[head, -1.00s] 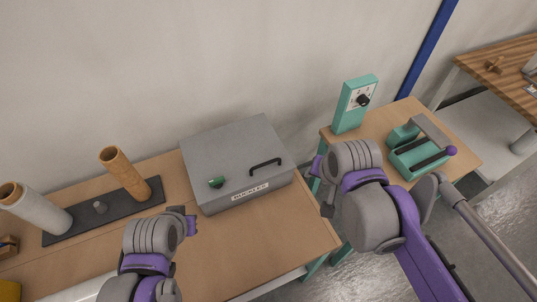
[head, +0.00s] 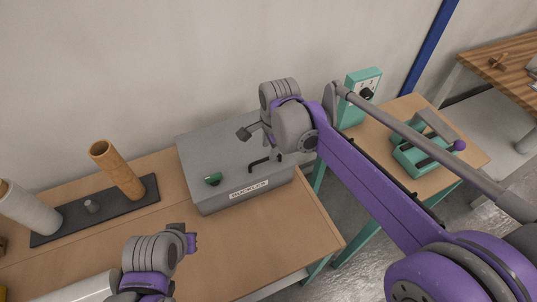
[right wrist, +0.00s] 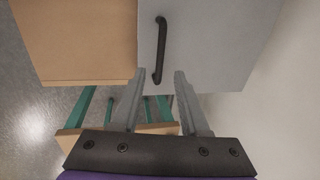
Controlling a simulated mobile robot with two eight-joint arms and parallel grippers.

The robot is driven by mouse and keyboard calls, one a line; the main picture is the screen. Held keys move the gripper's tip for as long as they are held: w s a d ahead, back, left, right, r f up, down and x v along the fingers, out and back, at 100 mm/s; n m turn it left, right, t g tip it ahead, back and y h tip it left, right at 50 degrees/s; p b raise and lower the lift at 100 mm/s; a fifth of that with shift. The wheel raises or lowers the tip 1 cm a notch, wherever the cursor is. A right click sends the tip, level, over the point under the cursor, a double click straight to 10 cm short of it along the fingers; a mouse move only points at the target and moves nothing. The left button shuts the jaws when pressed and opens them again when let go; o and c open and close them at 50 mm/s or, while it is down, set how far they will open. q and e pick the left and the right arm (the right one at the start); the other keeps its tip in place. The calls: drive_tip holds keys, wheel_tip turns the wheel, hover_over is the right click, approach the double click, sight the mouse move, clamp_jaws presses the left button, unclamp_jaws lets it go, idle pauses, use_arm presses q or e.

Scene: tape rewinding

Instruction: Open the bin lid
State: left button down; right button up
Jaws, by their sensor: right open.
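The grey bin (head: 222,196) with a "BUCKLES" label stands on the wooden table, its flat lid (head: 205,150) shut. A black bar handle (head: 257,162) is on the lid and shows in the right wrist view (right wrist: 159,50). My right gripper (head: 258,138) is over the lid near the handle, partly covering it in the head view. In the right wrist view its fingers (right wrist: 157,74) are spread and empty, with the handle ahead between them. My left gripper (head: 191,242) is low over the table in front of the bin; its jaw state is unclear.
A dark base (head: 60,226) with cardboard and white rolls stands left. A green box with a dial (head: 362,82) and a green device (head: 412,158) are on the right table. Bare tabletop lies in front of the bin.

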sight(268, 155)
drive_tip(key=shift+w+a+f, duration=0.1)
drive_tip(key=shift+w+f, duration=0.1)
drive_tip(key=shift+f, duration=0.9)
drive_tip(key=shift+w+a+f, duration=0.1)
drive_tip(key=shift+w+f, duration=0.1)
drive_tip(key=shift+f, duration=0.9)
drive_tip(key=shift+c, duration=0.3)
clamp_jaws()
